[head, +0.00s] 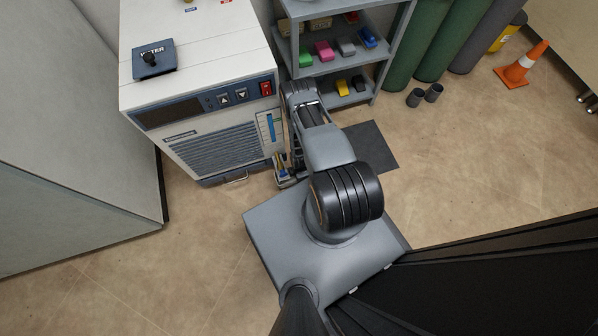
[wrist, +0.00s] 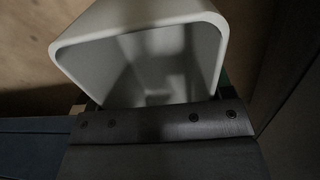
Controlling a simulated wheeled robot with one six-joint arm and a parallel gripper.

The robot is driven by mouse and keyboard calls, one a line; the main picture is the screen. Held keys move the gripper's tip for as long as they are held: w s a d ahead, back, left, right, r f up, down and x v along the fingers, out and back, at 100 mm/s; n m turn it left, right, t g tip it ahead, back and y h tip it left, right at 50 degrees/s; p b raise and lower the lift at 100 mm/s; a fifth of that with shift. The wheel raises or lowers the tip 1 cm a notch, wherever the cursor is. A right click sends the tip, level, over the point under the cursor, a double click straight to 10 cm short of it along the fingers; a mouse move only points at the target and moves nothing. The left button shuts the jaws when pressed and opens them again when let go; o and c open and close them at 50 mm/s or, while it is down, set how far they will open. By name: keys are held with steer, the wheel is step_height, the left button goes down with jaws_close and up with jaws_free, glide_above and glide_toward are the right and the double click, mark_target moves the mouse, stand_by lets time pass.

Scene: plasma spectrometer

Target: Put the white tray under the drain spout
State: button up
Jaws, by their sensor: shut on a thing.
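The white tray (wrist: 205,45) fills the upper middle of the wrist view, with its rounded open rim and hollow inside facing the camera. My gripper (wrist: 152,100) is shut on the tray, which sits just beyond the dark gripper body; the exact contact is partly hidden. In the head view my gripper (head: 286,176) is low beside the right side of the white chiller unit (head: 215,150), mostly covered by my arm. I cannot make out the tray there. The drain spout is not visible in either view.
A grey shelf rack (head: 330,66) with colored items stands behind my arm. A dark mat (head: 373,146) lies on the floor right of it. Gas cylinders (head: 430,45) and an orange cone (head: 522,66) are farther right. A large grey cabinet (head: 70,200) stands left. Floor at right is open.

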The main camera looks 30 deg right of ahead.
steer(key=shift+a+f, duration=0.25)
steer(key=shift+a, duration=0.1)
steer(key=shift+d+f+b, duration=0.1)
steer(key=shift+f+b, duration=0.9)
steer(key=shift+f, duration=0.5)
steer(key=shift+f, duration=0.1)
steer(key=shift+f, duration=0.15)
steer(key=o, duration=1)
steer(key=shift+o, duration=0.2)
step_height(320, 180, up, 12)
steer(key=p, duration=0.9)
steer(key=shift+s+r, duration=0.15)
steer(key=shift+r, duration=0.1)
steer(key=shift+s, duration=0.1)
